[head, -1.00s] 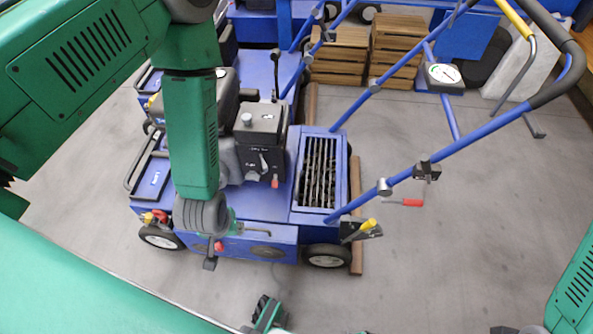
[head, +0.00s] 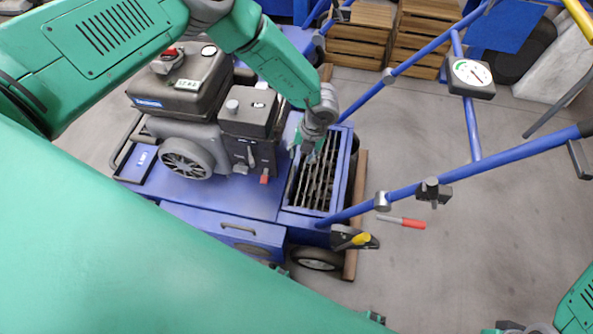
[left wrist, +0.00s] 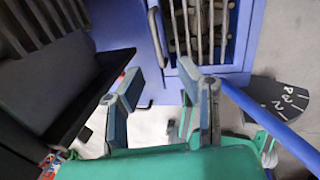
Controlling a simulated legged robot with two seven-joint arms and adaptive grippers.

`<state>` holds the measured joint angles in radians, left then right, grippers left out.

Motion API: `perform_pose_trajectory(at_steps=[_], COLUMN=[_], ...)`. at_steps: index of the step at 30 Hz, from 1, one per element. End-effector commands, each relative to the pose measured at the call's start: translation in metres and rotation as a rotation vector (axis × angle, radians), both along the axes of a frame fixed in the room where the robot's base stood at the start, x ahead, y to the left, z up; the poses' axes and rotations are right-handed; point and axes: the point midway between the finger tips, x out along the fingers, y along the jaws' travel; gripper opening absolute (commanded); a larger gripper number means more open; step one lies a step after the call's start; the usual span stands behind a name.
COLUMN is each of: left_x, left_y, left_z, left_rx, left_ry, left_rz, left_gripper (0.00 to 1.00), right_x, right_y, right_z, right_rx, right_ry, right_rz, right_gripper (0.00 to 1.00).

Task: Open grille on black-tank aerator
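The black-tank aerator has a black tank (head: 178,82) on a blue body. Its grille (head: 319,181) is a set of grey slats in a blue frame at the right end of the body. It looks flat in the frame. My left gripper (head: 308,150) is over the far left part of the grille, and its fingertips are hard to make out there. In the left wrist view, the left gripper's fingers (left wrist: 161,80) are spread and empty, with the grille (left wrist: 195,25) ahead of them. A bent grey handle (left wrist: 155,38) shows at the grille's left side.
Blue handlebars rise right of the grille, carrying a dial (head: 472,74) and a red-tipped lever (head: 408,222). A yellow-tipped lever (head: 361,239) sits below the grille. Wooden crates (head: 357,45) stand behind. Grey floor (head: 450,270) is open to the right.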

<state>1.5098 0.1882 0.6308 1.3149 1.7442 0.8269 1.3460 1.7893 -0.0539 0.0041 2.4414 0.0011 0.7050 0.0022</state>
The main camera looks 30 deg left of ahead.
Motion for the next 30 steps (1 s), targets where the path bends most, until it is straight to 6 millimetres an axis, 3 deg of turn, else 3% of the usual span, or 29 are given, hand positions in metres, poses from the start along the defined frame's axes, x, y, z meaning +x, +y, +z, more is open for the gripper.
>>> perform_pose_trajectory(at_steps=[1,6,15,29,30], left_x=[-0.002,-0.003,-0.005,-0.005,-0.005], left_y=[0.004,0.012,0.019,0.023,0.023], left_z=[-0.016,-0.054,-0.099,-0.110,-0.110], left_rx=[-0.001,-0.001,0.006,0.001,0.001], left_ry=[0.003,0.002,0.000,0.000,0.000], left_rz=[0.002,-0.001,-0.004,-0.003,-0.003], left_gripper=[0.31,0.31,0.31,0.31,0.17], right_x=[0.000,0.000,0.000,0.000,0.000], right_y=[0.000,0.001,0.001,0.001,0.001], right_z=[-0.007,-0.020,-0.037,-0.040,-0.040], right_rx=[0.000,0.001,0.001,0.001,0.001], right_ry=[0.000,0.000,0.000,-0.001,-0.001], right_rz=[0.001,0.001,0.001,0.001,0.001], right_gripper=[0.40,0.40,0.40,0.40,0.40])
